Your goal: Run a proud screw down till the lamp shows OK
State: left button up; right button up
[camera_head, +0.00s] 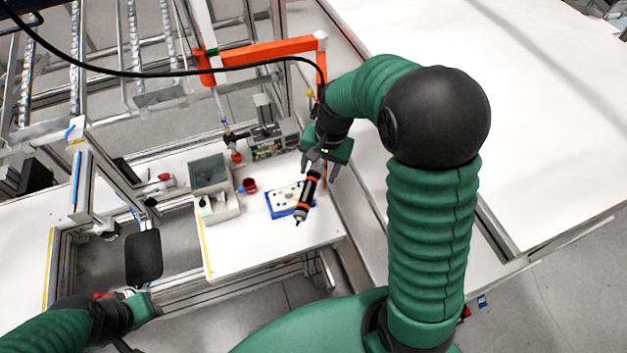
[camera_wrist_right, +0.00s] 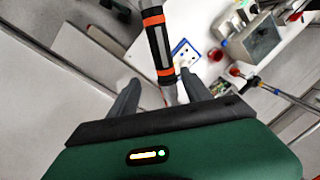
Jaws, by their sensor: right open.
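A black power screwdriver with orange bands (camera_head: 308,195) hangs tilted over the table, and it also shows in the right wrist view (camera_wrist_right: 158,45). My right gripper (camera_head: 322,168) is open around its upper part; in the right wrist view its two fingers (camera_wrist_right: 160,95) stand apart on either side of it, with gaps visible. A blue-edged white plate with dark spots (camera_head: 281,203) lies on the table behind the screwdriver, partly hidden. Single screws and their height are too small to tell. A grey control box (camera_head: 275,142) stands behind; no lamp reading is legible. My left gripper (camera_head: 143,304) is at lower left, its fingers unclear.
Grey bins (camera_head: 208,172) and a small red cup (camera_head: 249,185) stand left of the plate. An orange support arm (camera_head: 265,50) with a black cable spans above. A large white surface (camera_head: 550,110) is at right. The white table's front part (camera_head: 255,258) is clear.

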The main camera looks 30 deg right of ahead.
aim_at(308, 185)
jog(key=f, duration=0.2)
jog(key=w+a+f, duration=0.1)
jog(key=f, duration=0.2)
jog(key=w+f+p, duration=0.1)
jog(key=f, duration=0.2)
jog(key=shift+w+a, duration=0.25)
jog(key=shift+a, duration=0.05)
jog(key=shift+a+f, duration=0.1)
jog(key=shift+f, duration=0.3)
jog(key=shift+s+d+f, duration=0.3)
jog(key=shift+s, duration=0.05)
jog(key=shift+w+f, duration=0.1)
jog(key=shift+w, duration=0.1)
jog(key=c, duration=0.5)
jog(key=shift+a, duration=0.15)
jog(key=c, duration=0.5)
pick_arm(q)
jog(key=shift+w+a+r, duration=0.35)
jog(key=shift+w+r, duration=0.1)
jog(key=shift+w, duration=0.1)
pick_arm(e)
grip_shut()
pick_arm(q)
jog(key=shift+d, duration=0.1)
